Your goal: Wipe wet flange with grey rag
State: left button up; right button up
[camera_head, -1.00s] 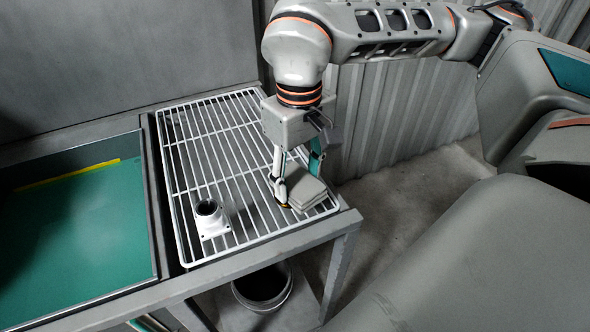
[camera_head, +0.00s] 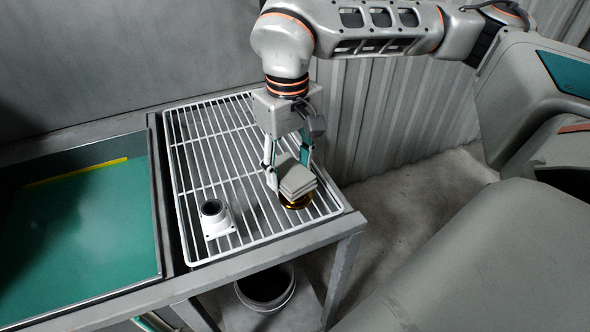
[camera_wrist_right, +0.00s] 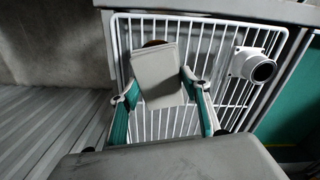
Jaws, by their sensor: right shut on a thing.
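The flange (camera_head: 215,218) is a white square-based piece with a short dark-mouthed tube, standing on the white wire rack (camera_head: 200,262). It also shows in the right wrist view (camera_wrist_right: 253,66), at the right. The grey rag (camera_head: 296,178) is a folded pad, held between the fingers of my right gripper (camera_head: 288,172). In the right wrist view the rag (camera_wrist_right: 157,72) sits between both fingertips. The gripper holds it above the rack, to the right of the flange and apart from it. My left gripper is not in view.
A round amber or gold item (camera_head: 297,201) lies on the rack under the rag, partly hidden. A green-floored basin (camera_head: 80,225) with a yellow strip is at the left. A bucket (camera_head: 266,288) stands below the table. The rack's middle is clear.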

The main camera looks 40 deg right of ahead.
aim_at(303, 183)
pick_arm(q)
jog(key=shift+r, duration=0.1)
pick_arm(e)
jog(key=shift+w, duration=0.1)
jog(key=shift+s+p, duration=0.3)
jog(key=shift+s, duration=0.15)
jog(key=shift+s+d+p, duration=0.1)
jog(key=shift+s+p, duration=0.45)
jog(key=shift+s, duration=1.2)
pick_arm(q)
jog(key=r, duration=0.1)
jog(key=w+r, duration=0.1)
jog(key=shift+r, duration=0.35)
pick_arm(e)
jog(key=shift+w, duration=0.15)
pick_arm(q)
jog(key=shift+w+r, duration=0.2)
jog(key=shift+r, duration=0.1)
pick_arm(e)
jog(key=shift+w, duration=2.1)
jog(key=shift+s+p, duration=0.7)
jog(key=shift+s, duration=0.4)
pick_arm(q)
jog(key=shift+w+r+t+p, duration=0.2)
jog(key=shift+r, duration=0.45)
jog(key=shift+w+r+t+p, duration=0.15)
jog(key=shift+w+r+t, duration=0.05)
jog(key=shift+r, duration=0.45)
pick_arm(e)
jog(key=shift+s, duration=1.15)
